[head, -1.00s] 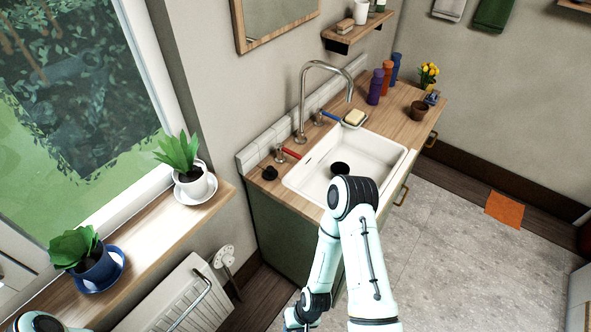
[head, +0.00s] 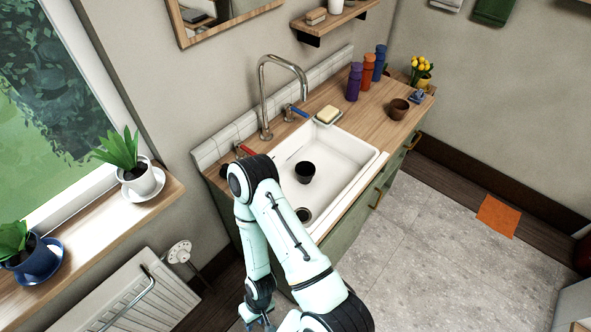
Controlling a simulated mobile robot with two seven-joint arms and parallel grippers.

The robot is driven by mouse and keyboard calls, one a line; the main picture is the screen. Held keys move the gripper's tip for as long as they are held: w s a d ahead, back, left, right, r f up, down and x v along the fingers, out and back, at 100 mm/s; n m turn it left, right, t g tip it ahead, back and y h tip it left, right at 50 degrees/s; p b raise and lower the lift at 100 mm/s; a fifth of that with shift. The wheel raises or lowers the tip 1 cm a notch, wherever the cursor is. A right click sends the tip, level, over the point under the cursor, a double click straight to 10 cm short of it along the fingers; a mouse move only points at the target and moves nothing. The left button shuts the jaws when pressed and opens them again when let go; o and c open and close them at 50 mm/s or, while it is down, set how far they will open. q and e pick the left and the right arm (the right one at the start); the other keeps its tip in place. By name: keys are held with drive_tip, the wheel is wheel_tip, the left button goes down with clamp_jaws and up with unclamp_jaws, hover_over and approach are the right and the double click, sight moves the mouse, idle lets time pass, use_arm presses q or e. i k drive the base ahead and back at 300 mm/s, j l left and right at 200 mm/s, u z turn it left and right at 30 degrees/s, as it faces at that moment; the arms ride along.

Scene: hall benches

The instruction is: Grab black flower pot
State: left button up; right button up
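A small black flower pot (head: 305,172) stands in the white sink basin (head: 345,165), behind the drain. It looks upright, and nothing is touching it. My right arm crosses in front of the sink's near left corner. My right gripper (head: 262,320) hangs low at the bottom edge, well below and apart from the pot. Only a small part of it shows, so its opening cannot be made out. My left gripper is out of view.
A tall faucet (head: 265,95) rises behind the sink. A soap dish (head: 327,115), several bottles (head: 354,82), a brown pot (head: 399,109) and yellow flowers (head: 421,70) stand on the counter (head: 375,127). Potted plants line the windowsill (head: 110,222).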

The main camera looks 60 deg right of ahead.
sight(305, 171)
drive_tip(key=k+l+u, duration=0.3)
drive_tip(key=l, duration=0.15)
drive_tip(key=k+l+u, duration=0.45)
drive_tip(key=k+l, duration=0.55)
drive_tip(key=k, duration=0.15)
